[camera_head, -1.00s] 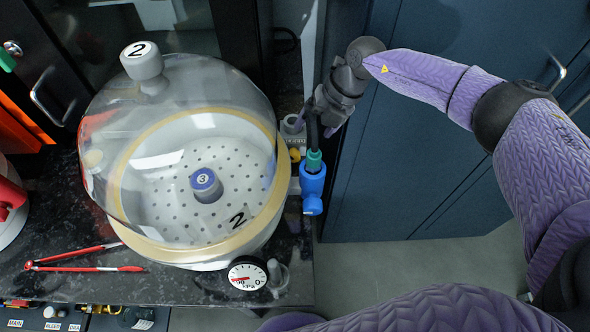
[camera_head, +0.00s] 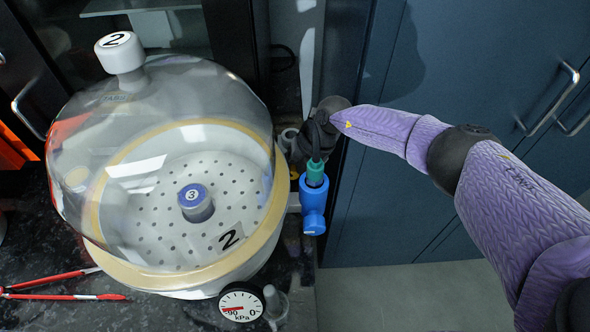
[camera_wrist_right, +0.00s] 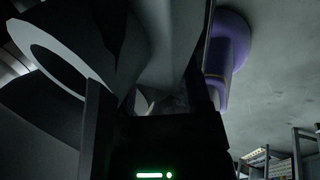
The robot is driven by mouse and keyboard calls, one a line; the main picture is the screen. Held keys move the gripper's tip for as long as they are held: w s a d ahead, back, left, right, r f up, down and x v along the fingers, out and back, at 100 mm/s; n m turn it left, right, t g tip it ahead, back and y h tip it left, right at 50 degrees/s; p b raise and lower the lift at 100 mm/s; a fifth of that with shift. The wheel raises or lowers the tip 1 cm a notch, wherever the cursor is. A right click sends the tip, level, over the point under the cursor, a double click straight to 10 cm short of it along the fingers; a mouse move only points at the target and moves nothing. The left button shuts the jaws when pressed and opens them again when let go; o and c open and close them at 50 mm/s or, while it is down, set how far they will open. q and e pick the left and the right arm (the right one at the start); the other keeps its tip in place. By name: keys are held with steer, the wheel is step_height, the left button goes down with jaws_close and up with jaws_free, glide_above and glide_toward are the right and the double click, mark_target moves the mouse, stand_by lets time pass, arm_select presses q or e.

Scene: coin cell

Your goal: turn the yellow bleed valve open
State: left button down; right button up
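A small yellow piece, likely the yellow bleed valve (camera_head: 293,172), shows at the right side of the chamber beside the blue fitting; it is mostly hidden. My right gripper (camera_head: 308,150) reaches in from the right, just above and behind the green top of the blue fitting (camera_head: 313,205). Its fingertips are hard to make out there, and I cannot tell whether they touch the valve. In the right wrist view, two dark fingers (camera_wrist_right: 155,105) stand apart at the sides of the gripper body, with pale, dim shapes beyond. My left gripper is not in view.
The clear-domed chamber (camera_head: 160,95) marked 2 fills the left side. A round gauge (camera_head: 242,301) is at its front, its red needle near the -90 end. Red-handled tongs (camera_head: 60,296) lie on the dark counter. Blue cabinets (camera_head: 440,110) stand at right.

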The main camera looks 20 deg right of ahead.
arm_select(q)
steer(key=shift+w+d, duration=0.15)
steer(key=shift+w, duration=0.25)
arm_select(e)
jaws_close()
